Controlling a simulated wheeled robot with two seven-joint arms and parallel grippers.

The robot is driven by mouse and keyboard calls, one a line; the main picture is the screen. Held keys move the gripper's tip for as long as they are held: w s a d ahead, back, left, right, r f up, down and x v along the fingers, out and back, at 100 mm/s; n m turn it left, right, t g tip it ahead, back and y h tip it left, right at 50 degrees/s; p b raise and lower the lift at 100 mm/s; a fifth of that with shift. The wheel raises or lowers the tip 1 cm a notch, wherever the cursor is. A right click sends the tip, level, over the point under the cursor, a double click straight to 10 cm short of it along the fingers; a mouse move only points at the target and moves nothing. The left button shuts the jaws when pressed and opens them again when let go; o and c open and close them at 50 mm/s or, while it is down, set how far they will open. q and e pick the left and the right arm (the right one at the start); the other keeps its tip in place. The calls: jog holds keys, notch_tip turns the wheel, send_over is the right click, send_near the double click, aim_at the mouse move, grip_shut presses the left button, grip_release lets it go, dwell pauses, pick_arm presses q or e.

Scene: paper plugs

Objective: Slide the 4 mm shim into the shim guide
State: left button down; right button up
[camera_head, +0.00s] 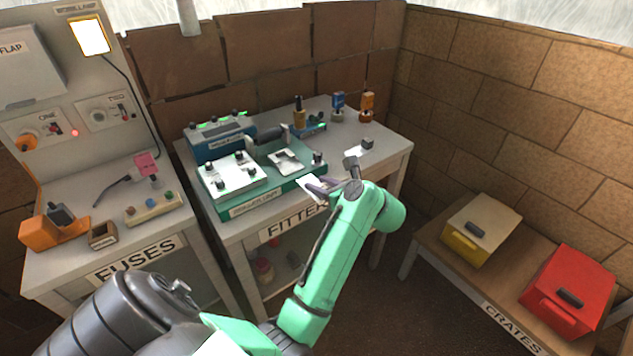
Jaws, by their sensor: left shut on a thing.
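My left gripper (322,188) reaches in over the front edge of the FITTER bench. Its dark fingers are shut on a thin pale plate (308,183), which looks like a shim. Its thickness is too small to read. The plate is beside the front right corner of a green-based fixture (260,200); I cannot tell whether they touch. A pale piece with a dark opening (287,161) sits on the fixture's right part and may be the shim guide. My right gripper is not in view.
A white block with black knobs (232,175) covers the fixture's left part. A blue unit (220,138) and several small bottles (338,106) stand behind. The FUSES bench (70,270) is left; a yellow box (480,228) and red box (568,290) are right. The bench's right end is mostly clear.

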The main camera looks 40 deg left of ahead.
aim_at(306, 179)
pick_arm(q)
jog(key=shift+a+f, duration=0.1)
jog(key=shift+f, duration=0.05)
jog(key=shift+w+a+b, duration=0.25)
jog(key=shift+w+a, duration=0.05)
jog(key=shift+a, duration=0.7)
jog(key=shift+w+a+b, duration=0.2)
jog(key=shift+w+a, duration=0.15)
jog(key=shift+a, duration=0.6)
jog(key=shift+w+a+b, duration=0.25)
jog(key=shift+w+a, duration=0.05)
jog(key=shift+a, duration=0.7)
jog(key=shift+f+b, duration=0.15)
jog(key=shift+b, duration=0.15)
jog(key=shift+w+a+b, duration=0.3)
jog(key=shift+a, duration=0.8)
jog(key=shift+w+a+b, duration=0.3)
jog(key=shift+w+a, duration=0.05)
jog(key=shift+a, duration=0.8)
jog(key=shift+w+a+b, duration=0.3)
jog(key=shift+a, duration=0.8)
jog(key=shift+c, duration=2.1)
grip_release()
jog(key=shift+d, duration=0.1)
